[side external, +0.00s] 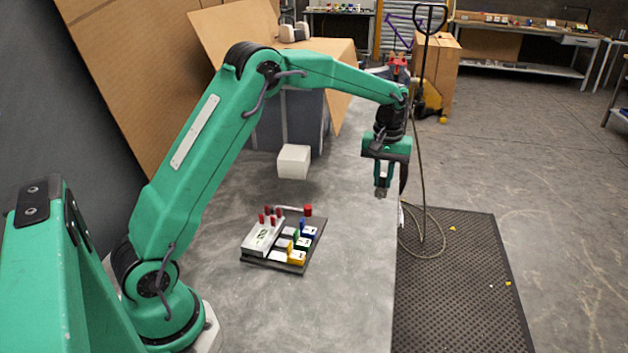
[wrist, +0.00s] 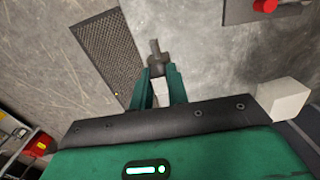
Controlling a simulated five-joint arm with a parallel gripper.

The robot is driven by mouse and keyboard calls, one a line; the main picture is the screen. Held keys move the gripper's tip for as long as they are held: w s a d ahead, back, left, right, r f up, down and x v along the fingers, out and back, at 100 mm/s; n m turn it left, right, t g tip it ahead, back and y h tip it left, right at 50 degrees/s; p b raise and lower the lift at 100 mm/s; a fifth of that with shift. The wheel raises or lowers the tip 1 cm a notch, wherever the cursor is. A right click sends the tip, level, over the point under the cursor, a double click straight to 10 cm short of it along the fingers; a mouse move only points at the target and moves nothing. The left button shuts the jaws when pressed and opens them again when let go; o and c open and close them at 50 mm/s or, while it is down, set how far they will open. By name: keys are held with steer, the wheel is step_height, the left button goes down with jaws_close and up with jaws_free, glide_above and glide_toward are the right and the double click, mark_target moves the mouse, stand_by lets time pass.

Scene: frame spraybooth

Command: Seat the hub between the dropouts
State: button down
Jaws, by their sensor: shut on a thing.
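My gripper (side external: 382,186) hangs pointing down near the right edge of the grey table (side external: 345,290). In the wrist view its two green fingers (wrist: 158,72) are shut on a dark grey part with a narrow stem, which looks like the hub (wrist: 157,54). In the side view the hub is small and partly hidden at the fingertips. I cannot make out the dropouts in either view.
A dark board with coloured blocks and red knobs (side external: 272,262) lies on the table. A white block (side external: 293,162) is behind it and shows in the wrist view (wrist: 284,99). A black floor mat (side external: 460,290) lies right of the table. The front-right tabletop is clear.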

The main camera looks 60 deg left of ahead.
steer(key=shift+s+a+r, duration=0.15)
steer(key=shift+s+a, duration=0.2)
steer(key=shift+a, duration=0.1)
steer(key=s+a+r, duration=0.1)
steer(key=s+a, duration=0.8)
steer(key=s, duration=0.3)
glide_above(270, 221)
steer(key=shift+f, duration=0.3)
steer(key=shift+f, duration=0.2)
steer(key=shift+f, duration=2.25)
steer(key=shift+f, duration=0.95)
